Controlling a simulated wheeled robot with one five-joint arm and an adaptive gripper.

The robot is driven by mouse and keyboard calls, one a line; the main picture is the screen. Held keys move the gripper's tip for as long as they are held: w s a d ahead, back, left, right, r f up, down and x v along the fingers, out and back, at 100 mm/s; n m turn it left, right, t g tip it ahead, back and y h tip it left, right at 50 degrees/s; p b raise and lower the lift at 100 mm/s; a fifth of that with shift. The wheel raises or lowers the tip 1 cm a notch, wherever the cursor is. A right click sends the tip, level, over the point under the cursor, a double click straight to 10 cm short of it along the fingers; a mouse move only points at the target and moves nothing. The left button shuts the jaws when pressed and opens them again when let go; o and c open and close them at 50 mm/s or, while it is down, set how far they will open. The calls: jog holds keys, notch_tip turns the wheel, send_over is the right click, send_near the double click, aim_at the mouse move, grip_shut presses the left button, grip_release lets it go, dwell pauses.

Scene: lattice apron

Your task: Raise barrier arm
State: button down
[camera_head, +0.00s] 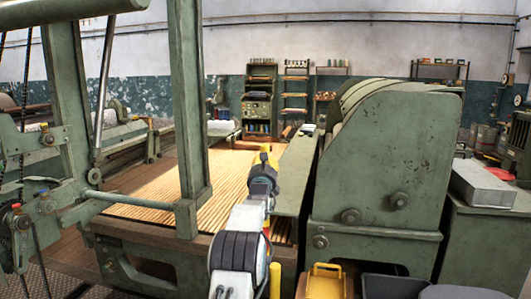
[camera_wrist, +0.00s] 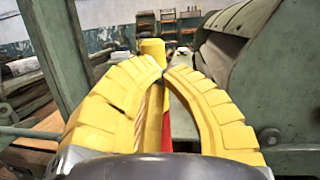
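My gripper (camera_wrist: 165,71) has yellow jointed fingers, bowed outward, with their tips almost meeting. In the wrist view a yellow bar (camera_wrist: 152,47) rises just beyond the fingertips. A red part (camera_wrist: 166,130) with yellow beside it shows lower down, in the gap between the fingers. It may be the barrier arm; its ends are hidden, and I cannot tell whether the fingers touch it. In the head view my gripper (camera_head: 264,158) is small, over the right edge of the slatted bed.
A large green machine housing (camera_head: 380,165) stands close on the right, and a green upright post (camera_head: 187,110) on the left. The slatted wooden bed (camera_head: 165,190) lies between them. A yellow bin (camera_head: 326,281) sits low in front. Shelves (camera_head: 259,95) stand far back.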

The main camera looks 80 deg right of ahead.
jog(key=s+a+r, duration=0.1)
jog(key=a+r, duration=0.5)
jog(key=shift+s+r, duration=0.15)
jog(key=shift+r, duration=0.1)
dwell(0.3)
